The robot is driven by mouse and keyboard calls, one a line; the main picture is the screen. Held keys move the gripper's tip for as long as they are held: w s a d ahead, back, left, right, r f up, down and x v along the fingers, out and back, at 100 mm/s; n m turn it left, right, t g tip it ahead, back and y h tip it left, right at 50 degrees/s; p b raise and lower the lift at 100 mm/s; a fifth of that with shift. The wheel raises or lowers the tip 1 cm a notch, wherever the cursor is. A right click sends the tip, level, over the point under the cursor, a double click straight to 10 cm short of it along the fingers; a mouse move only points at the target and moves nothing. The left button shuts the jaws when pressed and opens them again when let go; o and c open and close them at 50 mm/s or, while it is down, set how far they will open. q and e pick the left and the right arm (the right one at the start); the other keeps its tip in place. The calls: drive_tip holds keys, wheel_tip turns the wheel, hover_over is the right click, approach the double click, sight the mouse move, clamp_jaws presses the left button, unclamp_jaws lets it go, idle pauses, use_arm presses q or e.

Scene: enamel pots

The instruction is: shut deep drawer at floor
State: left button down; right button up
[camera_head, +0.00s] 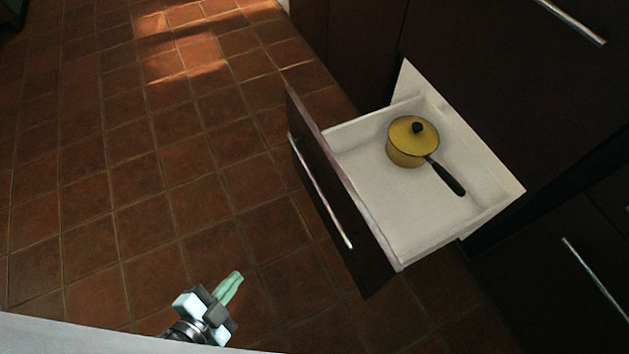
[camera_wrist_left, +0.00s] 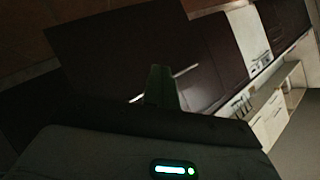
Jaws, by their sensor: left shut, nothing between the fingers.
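The deep drawer (camera_head: 455,211) stands pulled out from a dark cabinet, low over the floor. It has a white inside and a dark front panel (camera_head: 332,203) with a long silver handle (camera_head: 320,190). A yellow pot (camera_head: 405,153) with a lid, a black knob and a black handle sits in it. My left gripper (camera_head: 234,283) is shut and empty, in front of the drawer and apart from its front. In the left wrist view the fingers (camera_wrist_left: 159,84) show dimly before a dark panel with a bright bar. My right gripper is not in view.
Brown tiled floor (camera_head: 110,150) lies clear to the left of the drawer. Dark cabinet fronts with silver handles (camera_head: 572,20) rise behind it and to its right. A grey edge runs along the bottom left. The left wrist view also shows pale cabinets (camera_wrist_left: 270,118) at right.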

use_arm(q)
drive_tip(key=w+d+r+m+g+h, duration=0.1)
drive_tip(key=w+r+m+h, duration=0.3)
drive_tip(key=m, duration=0.4)
drive_tip(key=w+d+r+m+g+h, duration=0.2)
drive_tip(key=w+d+r+m+h, duration=0.2)
drive_tip(key=w+m+h, duration=0.3)
drive_tip(key=shift+w+r+m+b, duration=0.3)
drive_tip(key=shift+w+r+m, duration=0.25)
drive_tip(key=shift+m, duration=0.55)
drive_tip(key=shift+w+d+f, duration=0.1)
drive_tip(key=shift+w+d, duration=0.05)
drive_tip(key=b, duration=0.3)
approach(338, 179)
drive_tip(key=x, duration=0.6)
drive_tip(key=shift+w+d, duration=0.2)
drive_tip(key=shift+d, duration=0.15)
drive_tip(key=shift+d, duration=0.1)
